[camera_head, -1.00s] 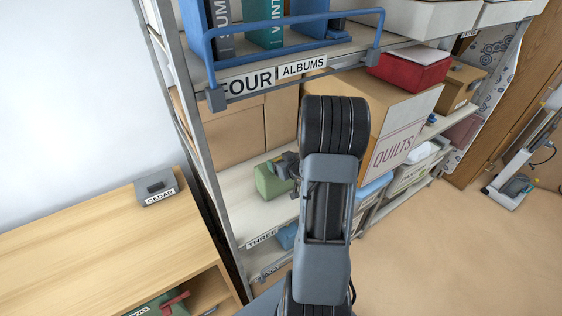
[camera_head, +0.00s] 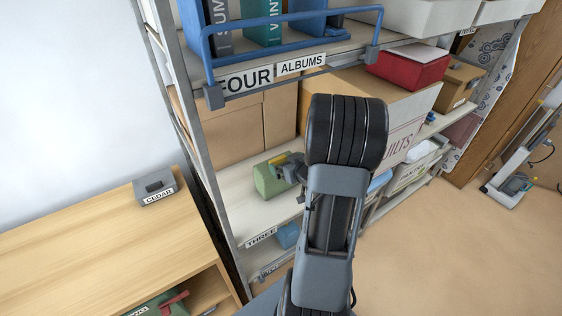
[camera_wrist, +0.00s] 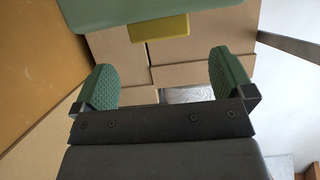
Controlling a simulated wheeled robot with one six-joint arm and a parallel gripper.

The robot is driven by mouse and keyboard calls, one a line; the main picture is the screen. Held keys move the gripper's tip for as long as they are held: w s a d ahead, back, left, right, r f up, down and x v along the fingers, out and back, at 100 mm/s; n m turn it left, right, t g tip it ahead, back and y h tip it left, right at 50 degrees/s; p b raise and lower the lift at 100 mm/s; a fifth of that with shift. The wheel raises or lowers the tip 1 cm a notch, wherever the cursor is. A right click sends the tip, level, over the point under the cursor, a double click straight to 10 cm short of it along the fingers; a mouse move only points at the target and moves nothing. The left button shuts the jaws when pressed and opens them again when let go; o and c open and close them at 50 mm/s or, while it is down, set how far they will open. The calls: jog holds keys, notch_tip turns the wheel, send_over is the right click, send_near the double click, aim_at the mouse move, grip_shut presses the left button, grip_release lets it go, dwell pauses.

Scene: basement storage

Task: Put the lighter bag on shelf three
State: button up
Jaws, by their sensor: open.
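A green bag (camera_head: 268,180) with a yellow handle or tag (camera_head: 279,159) rests on shelf three, a pale board (camera_head: 240,213) with a THREE label on its front edge. My gripper (camera_head: 293,168) is just right of the bag, partly hidden by my arm. In the wrist view its two green-padded fingers (camera_wrist: 162,72) are spread wide with nothing between them. The bag (camera_wrist: 140,10) and its yellow part (camera_wrist: 160,27) show beyond the fingertips, apart from them. Another green item with a red part (camera_head: 165,303) sits in the wooden bench; weights cannot be told by sight.
Cardboard boxes (camera_head: 236,130) stand behind the bag, and a QUILTS box (camera_head: 405,118) stands to the right. Shelf four with a blue rail (camera_head: 290,87) and books is above. A wooden bench (camera_head: 90,240) with a grey CEDAR block (camera_head: 155,187) is left.

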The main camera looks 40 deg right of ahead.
jog(key=d+v, duration=0.1)
jog(key=v, duration=0.6)
jog(key=w+a+r+g+h, duration=0.3)
jog(key=a+r+g+h, duration=0.1)
jog(key=a+r, duration=0.25)
jog(key=s+a+r+g+y, duration=0.1)
jog(key=s+a, duration=0.3)
jog(key=a, duration=0.4)
jog(key=s+a+r+g+y, duration=0.1)
jog(key=s+a+g+y, duration=0.3)
jog(key=a, duration=0.5)
jog(key=shift+s+r+n, duration=0.3)
jog(key=shift+s+n, duration=0.1)
jog(key=shift+s, duration=0.3)
jog(key=shift+a, duration=0.1)
